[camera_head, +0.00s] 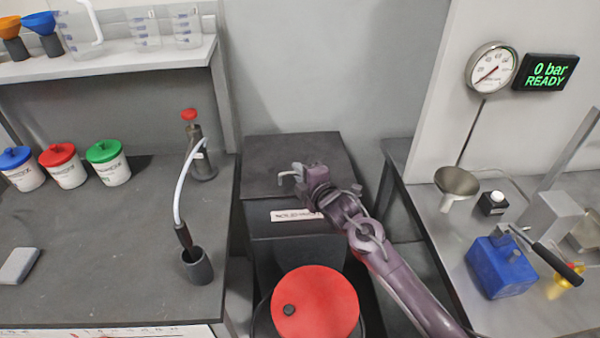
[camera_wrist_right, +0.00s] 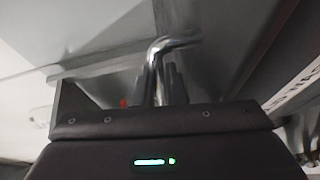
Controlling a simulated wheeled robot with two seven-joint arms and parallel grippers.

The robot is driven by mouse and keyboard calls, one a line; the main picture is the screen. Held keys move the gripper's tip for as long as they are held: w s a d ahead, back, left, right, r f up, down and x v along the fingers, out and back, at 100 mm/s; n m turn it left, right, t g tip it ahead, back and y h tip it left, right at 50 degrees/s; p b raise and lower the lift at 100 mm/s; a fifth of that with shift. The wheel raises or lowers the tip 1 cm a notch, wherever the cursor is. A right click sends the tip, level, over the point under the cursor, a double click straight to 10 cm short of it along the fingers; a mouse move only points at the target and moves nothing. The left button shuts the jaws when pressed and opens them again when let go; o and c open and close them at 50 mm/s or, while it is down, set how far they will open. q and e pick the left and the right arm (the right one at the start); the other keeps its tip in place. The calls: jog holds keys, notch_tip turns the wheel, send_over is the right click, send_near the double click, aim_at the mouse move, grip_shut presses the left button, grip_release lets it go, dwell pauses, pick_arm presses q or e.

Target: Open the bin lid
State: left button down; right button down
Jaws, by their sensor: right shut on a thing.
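The dark grey bin (camera_head: 290,252) stands between the two benches. Its flat lid (camera_head: 290,150) looks down and level, with a white label (camera_head: 290,216) on the front. A curved metal handle (camera_head: 287,175) shows near the lid's middle. My right gripper (camera_head: 299,178) reaches in from the lower right and is shut on this handle. In the right wrist view the shiny handle (camera_wrist_right: 158,55) rises between the fingers (camera_wrist_right: 160,88); the gripper body hides its lower part. My left gripper is not in view.
A red round lid (camera_head: 325,310) with a black knob is close in front of the bin. The left bench (camera_head: 100,230) holds tubs, a red-topped bottle and a dark cup with a hose. The right bench (camera_head: 430,190) carries a funnel and a blue block (camera_head: 500,267).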

jog(key=shift+w+r+p, duration=0.1)
jog(key=shift+r+p, duration=0.65)
jog(key=shift+p, duration=0.15)
jog(key=w+r+m+g+p, duration=0.1)
jog(key=w+r+g+p, duration=0.2)
jog(key=r+p, duration=0.2)
jog(key=w+r+m+g+h+p, duration=0.1)
jog(key=w+r+g+p, duration=0.2)
jog(key=r+p, duration=0.3)
jog(key=shift+w+g+p, duration=0.2)
jog(key=shift+g+p, duration=0.1)
jog(key=shift+p, duration=0.05)
jog(key=c, duration=1.8)
grip_release()
jog(key=shift+o, duration=0.2)
